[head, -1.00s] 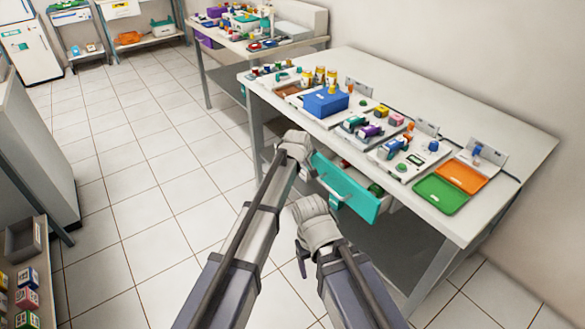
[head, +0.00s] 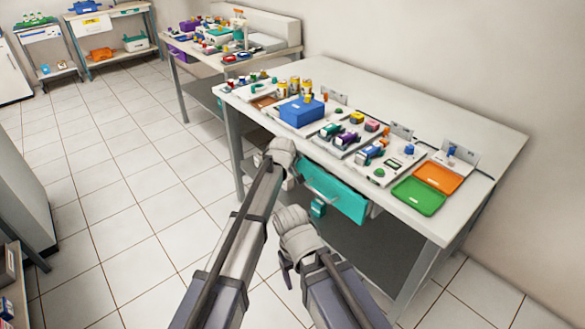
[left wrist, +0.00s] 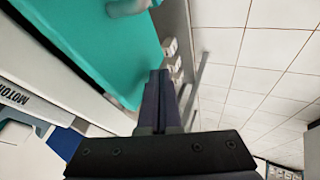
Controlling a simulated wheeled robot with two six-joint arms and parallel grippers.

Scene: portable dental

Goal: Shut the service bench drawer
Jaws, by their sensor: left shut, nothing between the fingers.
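The service bench drawer has a teal front (head: 338,190), under the right-hand part of the bench top. It stands slightly out from the bench, and its inside is hidden. A pale handle (head: 320,194) is on the front. My left gripper (head: 289,178) is at the left end of the drawer front. In the left wrist view its fingers (left wrist: 165,95) are shut and empty, close beside the teal front (left wrist: 110,50); I cannot tell whether they touch. My right gripper (head: 287,268) hangs below and in front of the drawer; its jaw opening is unclear.
The service bench (head: 470,150) carries a blue box (head: 302,112), small coloured parts, an orange tray (head: 438,177) and a green tray (head: 418,196). Tiled floor (head: 130,200) is clear to the left.

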